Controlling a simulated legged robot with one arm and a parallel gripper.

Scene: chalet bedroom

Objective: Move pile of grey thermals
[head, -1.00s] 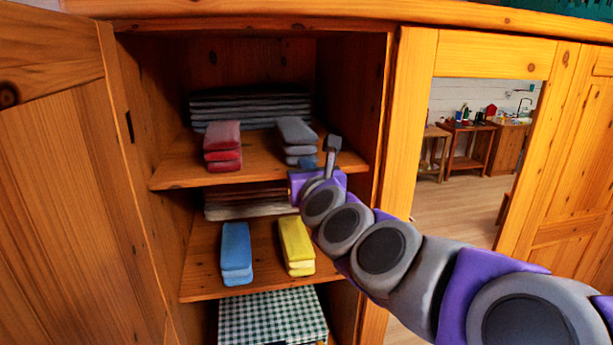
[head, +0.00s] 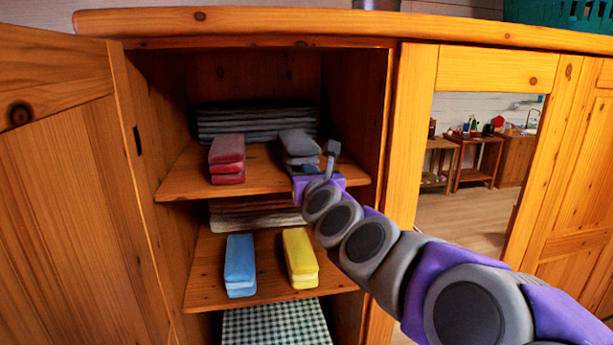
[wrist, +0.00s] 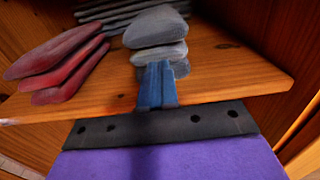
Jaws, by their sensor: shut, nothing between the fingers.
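A small pile of grey folded cloths (head: 298,143), seemingly the thermals, lies near the front of the upper cupboard shelf (head: 256,184), right of the middle. It also shows in the wrist view (wrist: 157,27), straight ahead of my fingers. My gripper (head: 310,168) is at the front edge of that shelf, just in front of the pile. In the wrist view my gripper's blue fingertips (wrist: 157,70) are together, shut and empty. They overlap the pile's lower front in the picture; I cannot tell whether they touch it.
A red pile (head: 227,158) lies left on the same shelf, with a wide dark grey stack (head: 256,124) behind. Below are blue (head: 240,264) and yellow (head: 299,257) piles. The open cupboard door (head: 60,190) is at left and the cupboard's right frame (head: 406,150) stands beside my arm.

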